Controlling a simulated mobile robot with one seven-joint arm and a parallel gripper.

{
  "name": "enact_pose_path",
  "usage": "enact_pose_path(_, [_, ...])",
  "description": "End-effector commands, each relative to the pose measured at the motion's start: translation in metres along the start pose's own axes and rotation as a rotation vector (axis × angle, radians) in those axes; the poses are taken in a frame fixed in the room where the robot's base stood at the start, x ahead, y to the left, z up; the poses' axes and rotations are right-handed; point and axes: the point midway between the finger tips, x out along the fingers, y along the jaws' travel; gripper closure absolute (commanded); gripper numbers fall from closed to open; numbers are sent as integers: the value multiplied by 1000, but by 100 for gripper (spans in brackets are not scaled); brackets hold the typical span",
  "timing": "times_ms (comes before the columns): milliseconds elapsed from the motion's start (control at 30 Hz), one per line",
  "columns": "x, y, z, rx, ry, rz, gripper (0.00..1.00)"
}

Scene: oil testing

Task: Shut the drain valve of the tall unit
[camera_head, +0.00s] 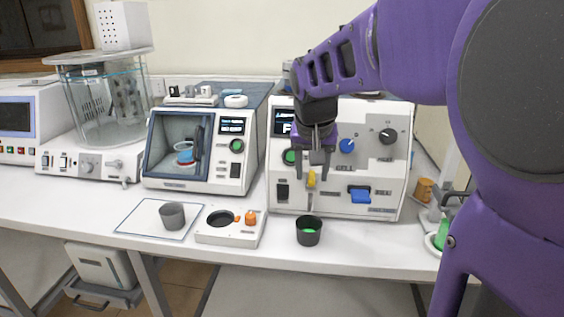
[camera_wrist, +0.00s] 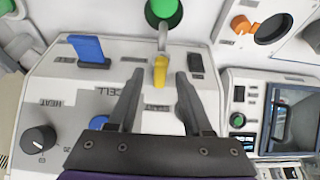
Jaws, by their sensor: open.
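The tall white unit (camera_head: 383,180) stands on the bench, with a black knob, a blue knob and a blue lever on its front. Its small yellow valve handle (camera_head: 311,178) sits low on the front, above a thin grey spout. In the wrist view the yellow handle (camera_wrist: 160,72) lines up with the spout (camera_wrist: 162,38). My gripper (camera_head: 312,172) is open in front of the unit. In the wrist view its fingers (camera_wrist: 159,78) point toward the handle, one on either side, with visible gaps. Whether they reach its depth is unclear.
A black cup (camera_head: 309,232) with green contents stands below the spout near the bench edge. The blue lever (camera_head: 360,195) is right of the handle, a black switch (camera_head: 283,192) left. A white block (camera_head: 229,236) and grey cup (camera_head: 173,216) lie further left.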

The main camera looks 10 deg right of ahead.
Motion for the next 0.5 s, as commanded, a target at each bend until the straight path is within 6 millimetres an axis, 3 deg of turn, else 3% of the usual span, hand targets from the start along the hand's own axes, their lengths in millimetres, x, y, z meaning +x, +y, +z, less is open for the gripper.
enact_pose_path(200, [0,0,0,0,0,0,52])
enact_pose_path(467, [0,0,0,0,0,0,99])
enact_pose_path(500, [0,0,0,0,0,0,100])
